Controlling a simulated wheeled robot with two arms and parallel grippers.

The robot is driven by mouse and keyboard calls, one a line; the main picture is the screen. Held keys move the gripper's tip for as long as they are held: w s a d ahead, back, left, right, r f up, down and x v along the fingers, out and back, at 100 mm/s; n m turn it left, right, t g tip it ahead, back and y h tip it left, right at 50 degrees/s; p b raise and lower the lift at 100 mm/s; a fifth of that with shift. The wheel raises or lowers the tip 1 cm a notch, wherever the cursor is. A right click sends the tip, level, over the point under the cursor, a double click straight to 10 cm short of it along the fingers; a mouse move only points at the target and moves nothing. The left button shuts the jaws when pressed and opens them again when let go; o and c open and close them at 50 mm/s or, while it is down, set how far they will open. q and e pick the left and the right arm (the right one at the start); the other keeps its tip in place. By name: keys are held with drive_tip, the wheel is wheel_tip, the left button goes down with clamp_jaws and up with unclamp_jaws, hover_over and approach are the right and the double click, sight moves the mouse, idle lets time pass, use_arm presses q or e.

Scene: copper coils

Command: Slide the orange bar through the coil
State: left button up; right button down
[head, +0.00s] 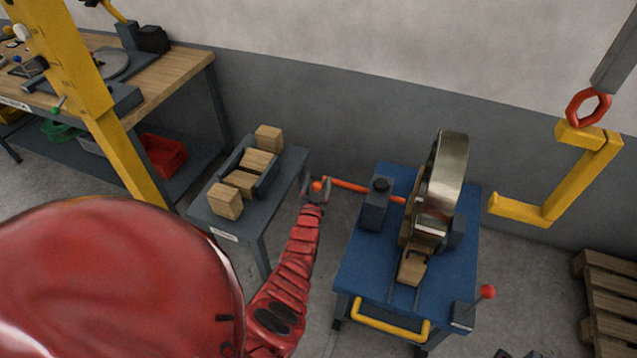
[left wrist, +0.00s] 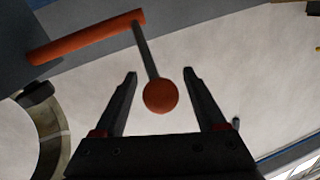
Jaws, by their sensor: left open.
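In that view the bar (left wrist: 85,38) has a thin grey rod ending in an orange ball (left wrist: 161,96). The ball sits between the open fingers of my left gripper (left wrist: 159,72), with gaps on both sides. My right gripper is out of view.
The blue cart (head: 363,260) has a yellow handle (head: 390,322) and a red-knobbed lever (head: 487,291). A grey side table (head: 246,228) with wooden blocks stands left of it. A yellow hook (head: 520,208) hangs at right. A pallet (head: 606,290) lies at far right.

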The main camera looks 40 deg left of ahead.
use_arm(q)
drive_tip(key=shift+w+a, duration=0.2)
drive_tip(key=shift+w, duration=0.25)
clamp_jaws()
idle(1.2)
